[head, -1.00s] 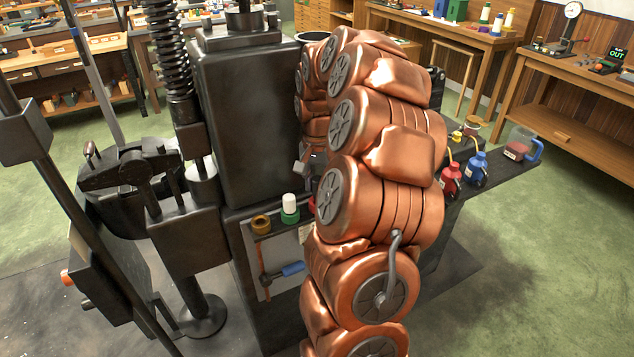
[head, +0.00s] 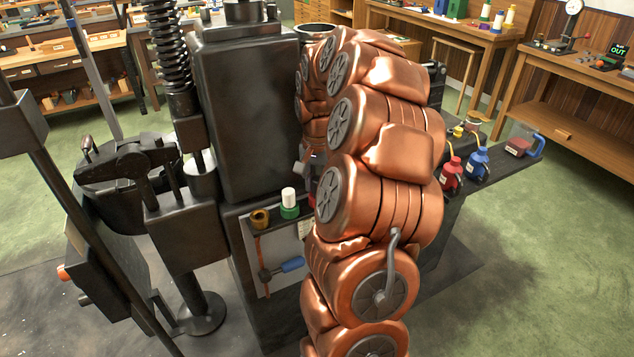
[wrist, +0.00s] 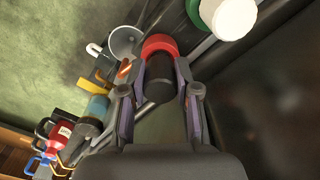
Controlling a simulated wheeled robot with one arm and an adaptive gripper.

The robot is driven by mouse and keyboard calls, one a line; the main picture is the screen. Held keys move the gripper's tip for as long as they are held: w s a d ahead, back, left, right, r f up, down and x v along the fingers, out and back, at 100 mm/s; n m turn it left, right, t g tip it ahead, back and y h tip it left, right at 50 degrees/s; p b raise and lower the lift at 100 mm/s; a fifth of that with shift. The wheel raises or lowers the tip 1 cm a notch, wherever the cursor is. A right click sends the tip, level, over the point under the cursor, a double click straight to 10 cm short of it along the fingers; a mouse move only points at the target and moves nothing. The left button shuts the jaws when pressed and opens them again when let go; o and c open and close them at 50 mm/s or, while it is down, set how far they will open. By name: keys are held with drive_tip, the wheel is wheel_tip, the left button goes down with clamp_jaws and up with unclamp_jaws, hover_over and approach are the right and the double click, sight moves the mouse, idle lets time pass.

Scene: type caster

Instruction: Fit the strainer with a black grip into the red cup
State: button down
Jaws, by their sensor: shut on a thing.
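In the wrist view a black cylindrical grip (wrist: 160,88), which I take for the strainer's, stands between the two fingers of my gripper (wrist: 160,78). The fingers are shut on it from both sides. The red cup (wrist: 158,45) shows as a red ring around the far end of the grip. The strainer's mesh is hidden, and I cannot tell whether it is fully seated or just above the cup.
A green cup (head: 289,212) with a white grip stands left of the red one, near a brass ring (head: 260,218). A dark machine block (head: 243,120) rises close behind.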

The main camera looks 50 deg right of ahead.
sight(317, 180)
drive_tip(key=shift+f, duration=0.4)
drive_tip(key=c, duration=0.8)
unclamp_jaws()
drive_tip(key=shift+o, duration=0.2)
wheel_tip(317, 180, up, 11)
drive_tip(key=shift+f, duration=0.1)
drive_tip(key=shift+r, duration=0.65)
